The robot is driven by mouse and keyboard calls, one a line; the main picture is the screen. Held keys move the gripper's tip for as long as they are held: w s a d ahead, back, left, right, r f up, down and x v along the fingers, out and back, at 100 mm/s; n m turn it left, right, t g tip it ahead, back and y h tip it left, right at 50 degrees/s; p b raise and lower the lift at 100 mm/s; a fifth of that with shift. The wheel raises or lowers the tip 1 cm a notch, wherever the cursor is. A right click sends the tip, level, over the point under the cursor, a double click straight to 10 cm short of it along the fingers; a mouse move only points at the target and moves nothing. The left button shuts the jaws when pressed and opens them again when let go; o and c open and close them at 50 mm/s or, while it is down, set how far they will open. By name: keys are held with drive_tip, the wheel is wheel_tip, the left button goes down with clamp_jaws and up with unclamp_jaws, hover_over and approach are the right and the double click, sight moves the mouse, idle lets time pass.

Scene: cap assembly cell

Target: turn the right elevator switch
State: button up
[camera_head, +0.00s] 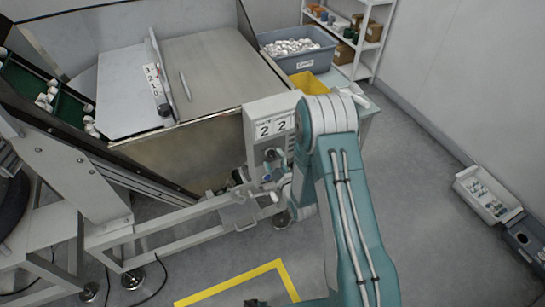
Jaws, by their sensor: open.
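A pale grey control box (262,112) stands at the picture's middle, with white labels (275,126) reading "2" and "2" on its front. The right elevator switch cannot be made out for certain; my arm covers the box's right part. My teal arm rises from the bottom right and bends over beside the box. My gripper (271,172) is small and partly hidden, close in front of the box's lower front. It looks open, with nothing seen in it. Whether it touches the box or a switch cannot be told.
A second labelled panel (153,80) stands at the left by a metal plate (215,65). A dark green conveyor (65,105) holds white caps. A grey bin (290,62) of white parts and a yellow bin (312,84) stand behind.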

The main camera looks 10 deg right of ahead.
drive_tip(key=shift+w+a, duration=0.15)
drive_tip(key=shift+w, duration=0.3)
clamp_jaws()
